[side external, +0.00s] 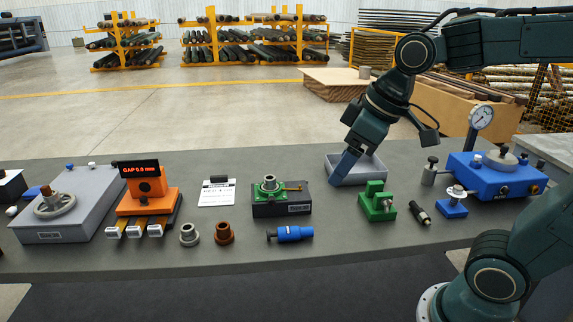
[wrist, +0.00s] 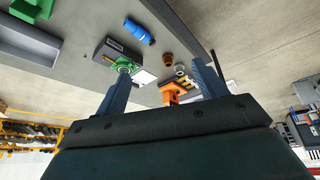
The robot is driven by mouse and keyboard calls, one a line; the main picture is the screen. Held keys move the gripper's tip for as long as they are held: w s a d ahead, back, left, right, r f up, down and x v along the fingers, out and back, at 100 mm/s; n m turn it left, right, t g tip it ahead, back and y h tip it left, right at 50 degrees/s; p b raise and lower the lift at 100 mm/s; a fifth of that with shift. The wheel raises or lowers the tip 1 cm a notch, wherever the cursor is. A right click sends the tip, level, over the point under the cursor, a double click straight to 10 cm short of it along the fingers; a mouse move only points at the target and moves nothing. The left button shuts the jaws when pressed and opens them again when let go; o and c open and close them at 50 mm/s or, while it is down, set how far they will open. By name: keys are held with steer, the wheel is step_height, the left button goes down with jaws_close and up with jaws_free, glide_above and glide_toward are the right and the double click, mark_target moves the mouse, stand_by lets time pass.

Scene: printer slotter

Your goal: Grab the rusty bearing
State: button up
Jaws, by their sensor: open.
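The rusty bearing (side external: 224,233) is a brown flanged ring standing on the grey table, just right of a similar grey metal bearing (side external: 189,235). In the wrist view the rusty bearing (wrist: 167,59) shows above the space between the fingers, with the grey bearing (wrist: 180,70) beside it. My gripper (side external: 339,178) is well to the right of the rusty bearing, tilted down at the grey tray (side external: 371,172). In the wrist view its two fingers (wrist: 165,85) stand wide apart with nothing held between them. I cannot tell whether the fingertips touch the tray.
A blue cylinder tool (side external: 290,233) lies right of the rusty bearing. The orange gap gauge (side external: 146,195) stands behind left, and a green fixture on a dark block (side external: 281,203) behind right. A green clamp (side external: 376,205) and blue dial-gauge station (side external: 490,178) stand right. The table front is clear.

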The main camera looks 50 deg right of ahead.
steer(key=w+a+f+n+g+y, duration=0.1)
steer(key=w+f+n, duration=0.3)
steer(key=w+f, duration=0.3)
steer(key=w+a+f+n+g+y, duration=0.1)
steer(key=w+f+n, duration=0.3)
steer(key=w, duration=1.4)
step_height(320, 180, down, 3)
steer(key=shift+w+y, duration=0.25)
steer(key=shift+y, duration=0.25)
steer(key=shift+f, duration=0.1)
glide_above(224, 225)
steer(key=s+d, duration=0.2)
steer(key=f, duration=0.6)
steer(key=shift+w+a+f, duration=0.15)
steer(key=shift+w+f, duration=0.05)
steer(key=shift+f, duration=0.05)
steer(key=shift+w+a+f, duration=0.2)
steer(key=shift+a+f, duration=0.05)
steer(key=shift+f, duration=0.35)
steer(key=shift+x, duration=2.6)
